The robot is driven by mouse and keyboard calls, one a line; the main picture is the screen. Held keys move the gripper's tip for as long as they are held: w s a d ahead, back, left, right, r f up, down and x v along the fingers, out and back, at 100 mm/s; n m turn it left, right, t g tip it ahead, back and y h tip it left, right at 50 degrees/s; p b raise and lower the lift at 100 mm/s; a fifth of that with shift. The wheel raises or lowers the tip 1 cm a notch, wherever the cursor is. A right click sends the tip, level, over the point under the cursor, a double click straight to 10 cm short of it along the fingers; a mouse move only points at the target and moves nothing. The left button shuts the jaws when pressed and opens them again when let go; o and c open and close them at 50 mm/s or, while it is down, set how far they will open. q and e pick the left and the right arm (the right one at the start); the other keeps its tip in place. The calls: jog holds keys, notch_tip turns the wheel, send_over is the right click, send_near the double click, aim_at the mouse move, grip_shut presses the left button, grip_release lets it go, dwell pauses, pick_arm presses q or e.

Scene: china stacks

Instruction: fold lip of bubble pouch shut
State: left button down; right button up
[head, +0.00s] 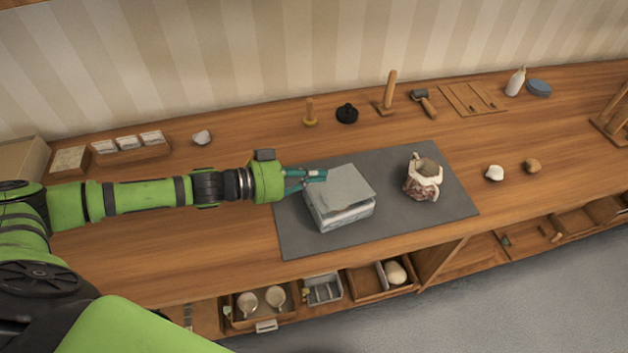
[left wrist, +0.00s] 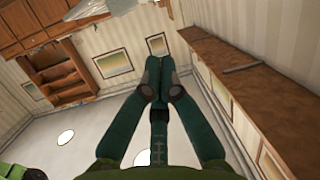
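A pale grey, block-shaped item, seemingly the bubble pouch (head: 345,213), lies on the dark grey mat (head: 300,240). Its flat top panel looks like the lip; a gap shows below it along the front side. My left gripper (head: 322,175) is at the pouch's upper left edge, its fingertips overlapping the top panel in the head view. I cannot tell if they touch it. In the left wrist view the fingers (left wrist: 160,75) come together with nothing visible between them. A pale shape at the top of that view cannot be made out. My right gripper is not in view.
A patterned jug (head: 423,180) stands on the mat right of the pouch. White (head: 495,172) and brown (head: 532,166) lumps lie beyond the mat. A black pot (head: 347,113), a wooden post and a hammer (head: 425,103) line the back. The bench left of the mat's front is clear.

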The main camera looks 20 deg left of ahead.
aim_at(315, 202)
pick_arm(q)
jog(key=shift+s+d+f, duration=0.1)
jog(key=shift+s+f, duration=0.1)
jog(key=shift+f, duration=0.6)
jog(key=shift+s+f, duration=0.15)
jog(key=shift+f, duration=0.65)
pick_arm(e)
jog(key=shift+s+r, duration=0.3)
pick_arm(q)
jog(key=shift+f, duration=0.1)
jog(key=shift+s+d+f+m, duration=0.15)
jog(key=shift+s+f+m, duration=0.05)
jog(key=shift+f+m, duration=0.2)
jog(key=shift+s+d+f, duration=0.25)
jog(key=shift+f, duration=0.05)
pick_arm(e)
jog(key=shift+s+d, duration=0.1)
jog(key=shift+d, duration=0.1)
pick_arm(q)
jog(key=shift+w+a, duration=0.1)
jog(key=shift+r, duration=0.1)
